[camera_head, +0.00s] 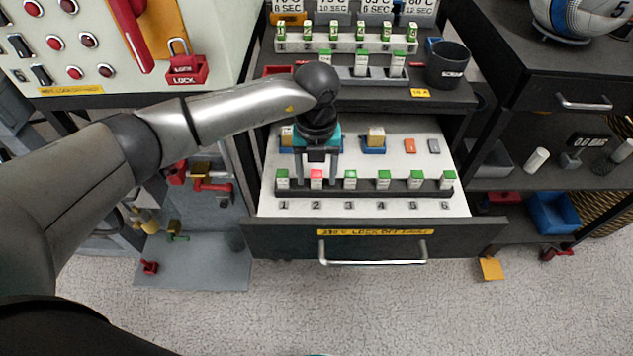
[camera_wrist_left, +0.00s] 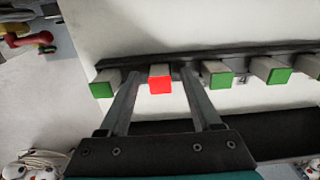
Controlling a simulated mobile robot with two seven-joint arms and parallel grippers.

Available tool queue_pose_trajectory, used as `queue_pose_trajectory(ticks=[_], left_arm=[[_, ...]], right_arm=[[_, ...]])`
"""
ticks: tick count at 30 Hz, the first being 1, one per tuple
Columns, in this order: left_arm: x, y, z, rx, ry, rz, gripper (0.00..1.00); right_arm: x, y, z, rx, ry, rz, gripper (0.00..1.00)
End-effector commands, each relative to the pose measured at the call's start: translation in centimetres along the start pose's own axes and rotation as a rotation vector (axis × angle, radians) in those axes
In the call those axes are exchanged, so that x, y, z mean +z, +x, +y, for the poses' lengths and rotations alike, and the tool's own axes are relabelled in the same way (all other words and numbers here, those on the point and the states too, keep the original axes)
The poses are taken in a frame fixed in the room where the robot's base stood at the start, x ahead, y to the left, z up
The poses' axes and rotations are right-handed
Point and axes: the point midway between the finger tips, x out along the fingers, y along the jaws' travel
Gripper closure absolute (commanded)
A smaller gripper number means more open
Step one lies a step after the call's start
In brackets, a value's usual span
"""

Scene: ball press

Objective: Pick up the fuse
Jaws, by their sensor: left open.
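A row of fuses stands in a dark numbered rack (camera_head: 400,193) inside the open drawer. The fuse at position 2 (camera_head: 316,177) has a red top, and the others in the row have green tops. The red-topped fuse also shows in the left wrist view (camera_wrist_left: 160,83). My left gripper (camera_head: 317,182) is over the red-topped fuse, with its two fingers apart on either side of it. In the wrist view the open fingers of the left gripper (camera_wrist_left: 158,80) flank the red fuse with gaps on both sides. My right gripper is not in view.
The drawer (camera_head: 455,207) also holds blue trays (camera_head: 373,150) with beige blocks, plus small orange (camera_head: 410,146) and grey pieces. Green-topped neighbours (camera_head: 350,178) stand close by. A black scrap cup (camera_head: 447,66) and another fuse rack (camera_head: 345,45) are on the shelf above.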

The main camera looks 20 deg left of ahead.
Motion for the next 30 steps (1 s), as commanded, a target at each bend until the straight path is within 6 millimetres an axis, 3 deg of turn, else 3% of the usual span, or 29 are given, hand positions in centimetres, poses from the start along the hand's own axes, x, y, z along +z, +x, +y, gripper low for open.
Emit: queue_pose_trajectory(ticks=[4,21,30], left_arm=[[-0.01,-0.06,-0.02,0.0,0.001,0.0,0.36],[-0.01,-0.09,-0.02,0.0,0.0,0.0,1.0],[0.0,-0.11,-0.02,-0.001,0.0,0.0,1.0]], right_arm=[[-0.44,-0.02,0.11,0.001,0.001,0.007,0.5],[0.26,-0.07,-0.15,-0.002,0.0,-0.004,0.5],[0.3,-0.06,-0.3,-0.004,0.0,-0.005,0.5]])
